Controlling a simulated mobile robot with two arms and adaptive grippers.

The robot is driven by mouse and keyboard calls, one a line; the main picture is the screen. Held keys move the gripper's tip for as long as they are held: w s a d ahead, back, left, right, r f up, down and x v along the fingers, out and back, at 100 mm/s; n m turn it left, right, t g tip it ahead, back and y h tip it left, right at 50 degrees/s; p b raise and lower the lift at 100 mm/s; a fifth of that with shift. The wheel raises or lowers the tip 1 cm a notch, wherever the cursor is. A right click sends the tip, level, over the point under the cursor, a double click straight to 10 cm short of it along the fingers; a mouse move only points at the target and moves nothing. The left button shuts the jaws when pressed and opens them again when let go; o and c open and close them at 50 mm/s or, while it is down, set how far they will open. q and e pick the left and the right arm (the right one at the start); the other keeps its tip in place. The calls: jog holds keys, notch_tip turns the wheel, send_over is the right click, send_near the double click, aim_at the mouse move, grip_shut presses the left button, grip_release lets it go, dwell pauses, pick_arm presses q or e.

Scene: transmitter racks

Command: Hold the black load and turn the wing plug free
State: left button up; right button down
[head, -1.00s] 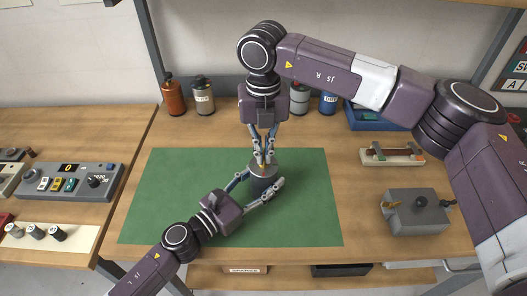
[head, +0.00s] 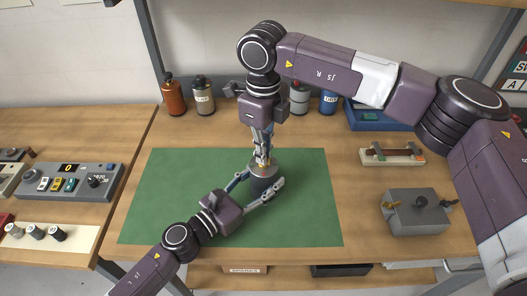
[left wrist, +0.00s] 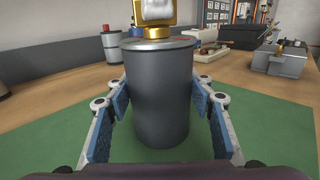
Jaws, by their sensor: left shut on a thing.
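The black load (head: 262,187) is a dark grey upright can on the green mat (head: 318,215). It fills the middle of the left wrist view (left wrist: 158,95). My left gripper (head: 265,178) is shut on the load, one finger along each side. The gold wing plug (left wrist: 153,32) rises from the top of the load. A pale patch, perhaps a fingertip of mine, covers the middle of its wing. My right gripper (head: 262,158) points straight down at the plug from above. Its fingers overlap edge-on, so whether they touch or pinch the wing is hidden.
A grey box with brass fittings (head: 416,213) stands right of the mat. A pale fixture (head: 391,156) lies behind it. Several canisters, including an orange one (head: 173,97), stand at the back. A control panel (head: 72,181) is at left. The mat is otherwise clear.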

jog(key=n, duration=0.6)
jog(key=shift+w+r, duration=0.1)
pick_arm(q)
jog(key=shift+a, duration=0.1)
dwell(0.4)
pick_arm(e)
jog(key=c, duration=2.2)
grip_release()
jog(key=shift+o, duration=0.2)
notch_tip(320, 180, up, 12)
pick_arm(q)
jog(key=o, duration=1.6)
